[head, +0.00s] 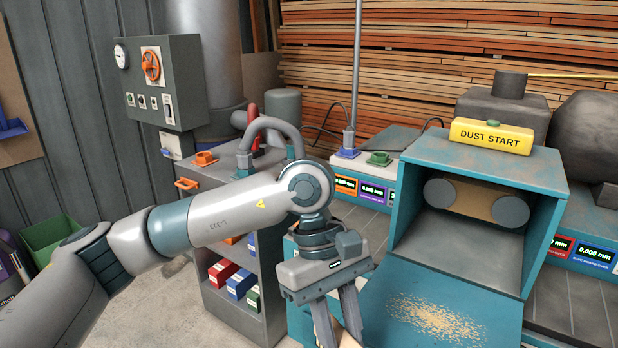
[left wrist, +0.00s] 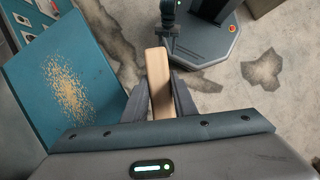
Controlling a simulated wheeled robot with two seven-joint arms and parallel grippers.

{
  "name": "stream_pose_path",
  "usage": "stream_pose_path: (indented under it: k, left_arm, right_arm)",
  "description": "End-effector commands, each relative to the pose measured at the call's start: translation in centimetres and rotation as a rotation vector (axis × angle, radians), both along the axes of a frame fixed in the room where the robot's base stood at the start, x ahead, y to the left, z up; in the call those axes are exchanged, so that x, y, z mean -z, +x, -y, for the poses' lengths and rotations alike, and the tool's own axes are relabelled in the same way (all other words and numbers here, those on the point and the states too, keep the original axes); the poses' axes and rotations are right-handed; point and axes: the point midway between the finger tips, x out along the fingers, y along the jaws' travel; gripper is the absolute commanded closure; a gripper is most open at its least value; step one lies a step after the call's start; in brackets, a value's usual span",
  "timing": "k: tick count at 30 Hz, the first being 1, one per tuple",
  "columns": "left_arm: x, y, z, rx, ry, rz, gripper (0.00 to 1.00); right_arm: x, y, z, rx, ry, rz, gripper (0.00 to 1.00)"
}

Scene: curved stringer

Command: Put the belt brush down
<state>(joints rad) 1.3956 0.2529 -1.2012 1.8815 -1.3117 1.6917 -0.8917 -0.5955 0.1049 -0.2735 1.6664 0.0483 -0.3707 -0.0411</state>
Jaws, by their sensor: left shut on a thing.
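My left gripper (head: 338,322) reaches down in front of the teal machine, near the bottom edge of the head view. It is shut on the belt brush, whose pale wooden body (left wrist: 158,82) stands between the two fingers in the left wrist view. Only a sliver of the brush shows in the head view (head: 350,340); its bristles are hidden. The brush is held beside the teal plate (left wrist: 65,85), over the floor in the left wrist view. My right gripper is not in view.
Sawdust (head: 436,319) lies on the teal plate before the open sander housing (head: 400,200). A yellow DUST START box (head: 490,136) tops the housing. A grey shelf unit (head: 208,240) with coloured boxes stands left of the gripper. A green bin (head: 45,238) is at far left.

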Motion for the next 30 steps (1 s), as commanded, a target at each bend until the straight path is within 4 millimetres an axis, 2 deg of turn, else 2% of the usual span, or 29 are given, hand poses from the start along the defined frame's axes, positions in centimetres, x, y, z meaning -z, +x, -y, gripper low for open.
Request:
stream_pose_path:
  k: [1, 8, 12, 18, 21, 24, 30]
  left_arm:
    - [0.0, 0.8, -1.9, 0.028, 0.003, -0.004, 0.93]
    - [2.1, 2.8, -10.5, 0.229, 0.003, -0.004, 0.93]
    - [3.3, 3.0, -16.1, 0.356, 0.003, -0.005, 0.93]
    - [4.6, 2.3, -22.2, 0.504, 0.002, -0.003, 0.93]
    - [5.0, 2.0, -24.0, 0.548, 0.0, -0.002, 0.93]
    - [5.2, 1.8, -25.0, 0.575, -0.001, 0.0, 0.93]
    - [5.4, 1.7, -25.4, 0.587, -0.001, 0.001, 0.93]
  right_arm:
    - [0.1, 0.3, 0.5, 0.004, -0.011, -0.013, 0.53]
    - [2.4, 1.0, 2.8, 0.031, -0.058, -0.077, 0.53]
    - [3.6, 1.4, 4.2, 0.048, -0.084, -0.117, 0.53]
    - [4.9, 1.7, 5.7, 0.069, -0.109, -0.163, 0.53]
    - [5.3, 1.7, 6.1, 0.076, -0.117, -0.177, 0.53]
    - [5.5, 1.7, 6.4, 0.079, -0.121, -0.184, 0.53]
    - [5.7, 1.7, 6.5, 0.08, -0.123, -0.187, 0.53]
